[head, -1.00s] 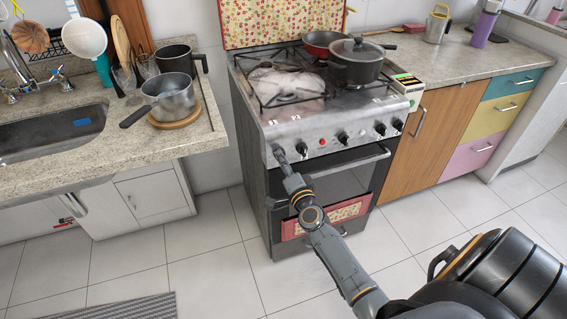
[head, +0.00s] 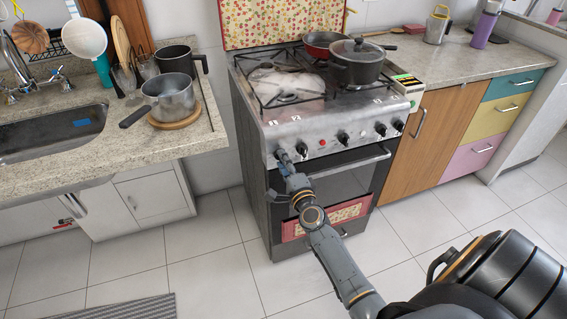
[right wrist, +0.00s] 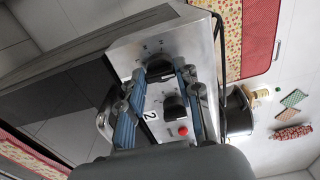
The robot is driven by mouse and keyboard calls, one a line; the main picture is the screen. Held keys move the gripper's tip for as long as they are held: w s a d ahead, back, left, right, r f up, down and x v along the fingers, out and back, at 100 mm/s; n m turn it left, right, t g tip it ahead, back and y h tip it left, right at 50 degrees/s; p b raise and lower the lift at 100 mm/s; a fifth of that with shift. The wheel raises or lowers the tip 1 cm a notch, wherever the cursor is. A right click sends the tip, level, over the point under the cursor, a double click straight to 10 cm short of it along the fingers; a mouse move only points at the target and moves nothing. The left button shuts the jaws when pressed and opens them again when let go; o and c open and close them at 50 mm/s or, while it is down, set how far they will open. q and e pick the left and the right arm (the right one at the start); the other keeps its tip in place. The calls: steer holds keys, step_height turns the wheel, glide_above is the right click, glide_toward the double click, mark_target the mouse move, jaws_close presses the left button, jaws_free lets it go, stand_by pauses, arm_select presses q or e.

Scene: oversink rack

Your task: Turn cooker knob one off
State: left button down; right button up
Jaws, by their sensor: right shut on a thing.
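The stove (head: 320,115) has a steel front panel with a row of black knobs. Cooker knob one is the leftmost, below the label 1; in the head view my right gripper (head: 283,157) mostly covers it. In the right wrist view knob one (right wrist: 159,68) sits between the fingertips of my right gripper (right wrist: 161,78), which is shut on it. Knob two (right wrist: 174,107), beside the label 2, lies further back between the fingers, nearer the palm. Which way knob one points is hard to tell. My left gripper is not in view.
The oven door handle (head: 345,170) runs below the knobs, close to my right arm. A lidded pot (head: 356,66) and a red pan (head: 322,40) stand on the stove. A steel saucepan (head: 170,98) stands on the left counter.

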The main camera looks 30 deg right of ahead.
steer(key=o, duration=1.2)
steer(key=shift+c, duration=0.2)
steer(key=v, duration=1.2)
